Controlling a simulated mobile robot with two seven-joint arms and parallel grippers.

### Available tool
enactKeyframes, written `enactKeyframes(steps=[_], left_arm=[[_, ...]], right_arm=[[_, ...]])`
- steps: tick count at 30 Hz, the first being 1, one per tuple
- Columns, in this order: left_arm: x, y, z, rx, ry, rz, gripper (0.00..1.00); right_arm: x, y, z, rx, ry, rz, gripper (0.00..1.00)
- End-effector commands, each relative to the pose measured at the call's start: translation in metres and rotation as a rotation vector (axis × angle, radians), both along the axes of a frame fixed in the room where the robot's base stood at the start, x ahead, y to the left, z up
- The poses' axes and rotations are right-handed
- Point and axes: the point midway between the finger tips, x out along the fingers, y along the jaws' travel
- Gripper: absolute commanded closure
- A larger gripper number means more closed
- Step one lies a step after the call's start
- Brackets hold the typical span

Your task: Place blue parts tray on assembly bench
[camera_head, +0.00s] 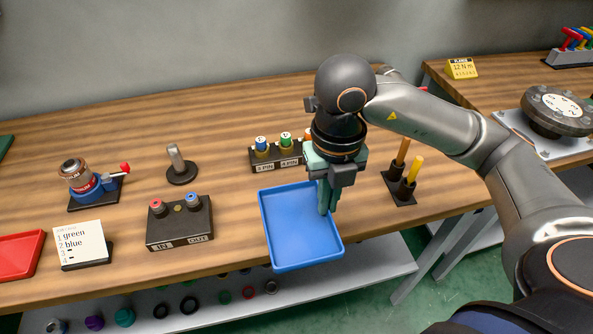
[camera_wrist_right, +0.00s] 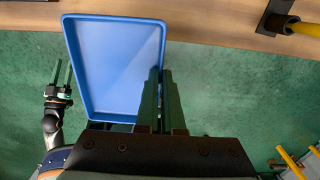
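The blue parts tray (camera_head: 300,230) is empty and shows at the bench's front edge in the head view. In the right wrist view the tray (camera_wrist_right: 115,65) overlaps the wooden bench edge only at its far end, with most of it over the green floor. My right gripper (camera_head: 328,208) points down at the tray's right wall; its fingers (camera_wrist_right: 160,72) are close together on that wall. Whether the tray touches the bench is unclear. My left gripper (camera_wrist_right: 59,72) shows in the right wrist view, left of the tray, fingers apart and empty. The assembly bench (camera_head: 225,120) is wooden.
Behind the tray stands a connector rack (camera_head: 277,157). Left of it is a black IN/OUT box (camera_head: 180,223); right of it is a holder with yellow-handled tools (camera_head: 401,188). A note card (camera_head: 82,245) and red tray (camera_head: 18,255) lie farther left. A shelf (camera_head: 370,262) runs below.

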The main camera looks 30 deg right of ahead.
Motion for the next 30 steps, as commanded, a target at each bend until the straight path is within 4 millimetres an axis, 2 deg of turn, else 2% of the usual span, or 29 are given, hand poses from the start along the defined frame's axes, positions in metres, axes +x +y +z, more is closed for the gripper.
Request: enactKeyframes(steps=[11, 15, 21, 26, 30], left_arm=[[0.001, 0.000, -0.007, 0.000, -0.002, 0.000, 0.50], [0.001, 0.000, -0.006, 0.000, -0.003, -0.001, 0.50], [0.001, 0.000, -0.006, 0.000, -0.003, -0.001, 0.50], [0.001, 0.000, -0.005, 0.000, -0.003, -0.001, 0.50], [0.001, 0.000, -0.001, 0.000, -0.003, -0.001, 0.50]], right_arm=[[0.073, -0.047, -0.040, 0.001, 0.004, -0.006, 1.00], [0.091, -0.058, -0.067, 0.001, 0.005, -0.003, 1.00], [0.106, -0.068, -0.087, 0.001, 0.000, 0.000, 1.00], [0.112, -0.071, -0.095, 0.001, 0.000, 0.000, 1.00], [0.111, -0.072, -0.114, 0.000, 0.003, 0.001, 1.00]])
